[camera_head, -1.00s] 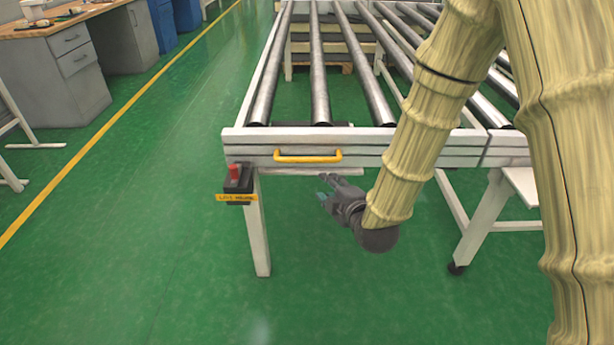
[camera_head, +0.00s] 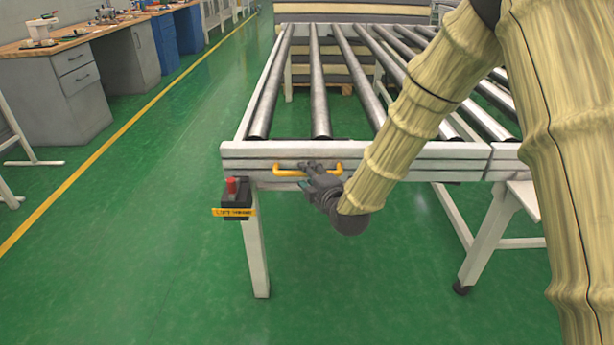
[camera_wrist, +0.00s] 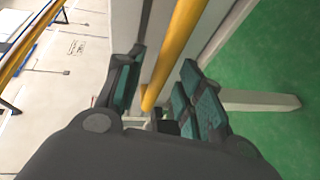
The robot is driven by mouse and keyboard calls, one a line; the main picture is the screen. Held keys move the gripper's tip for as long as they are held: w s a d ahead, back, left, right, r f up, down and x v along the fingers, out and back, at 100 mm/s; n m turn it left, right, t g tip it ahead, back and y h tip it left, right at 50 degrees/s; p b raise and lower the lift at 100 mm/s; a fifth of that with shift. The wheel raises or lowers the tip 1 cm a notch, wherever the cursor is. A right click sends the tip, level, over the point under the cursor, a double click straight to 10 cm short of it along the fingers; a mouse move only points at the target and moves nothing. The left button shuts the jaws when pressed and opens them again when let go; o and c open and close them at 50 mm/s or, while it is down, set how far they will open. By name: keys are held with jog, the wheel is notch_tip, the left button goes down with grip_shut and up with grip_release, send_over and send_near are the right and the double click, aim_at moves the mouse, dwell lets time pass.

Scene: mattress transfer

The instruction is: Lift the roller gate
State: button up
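The roller gate (camera_head: 420,158) is the white front rail at the end of a roller conveyor. A yellow bar handle (camera_head: 290,172) is fixed to its front face. My gripper (camera_head: 311,170) is at the right half of the handle and partly covers it. In the wrist view, the handle (camera_wrist: 176,55) runs between the two teal-padded fingers of my gripper (camera_wrist: 160,88). The fingers stand apart, with gaps beside the bar. The gate is level.
A black box with a red button (camera_head: 231,186) and a yellow label hangs at the rail's left end. White legs (camera_head: 257,245) stand below. Green floor (camera_head: 130,240) is clear to the left, and workbenches (camera_head: 55,90) stand at the far left.

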jog(key=shift+x, duration=0.9)
grip_shut()
jog(key=shift+r, duration=0.1)
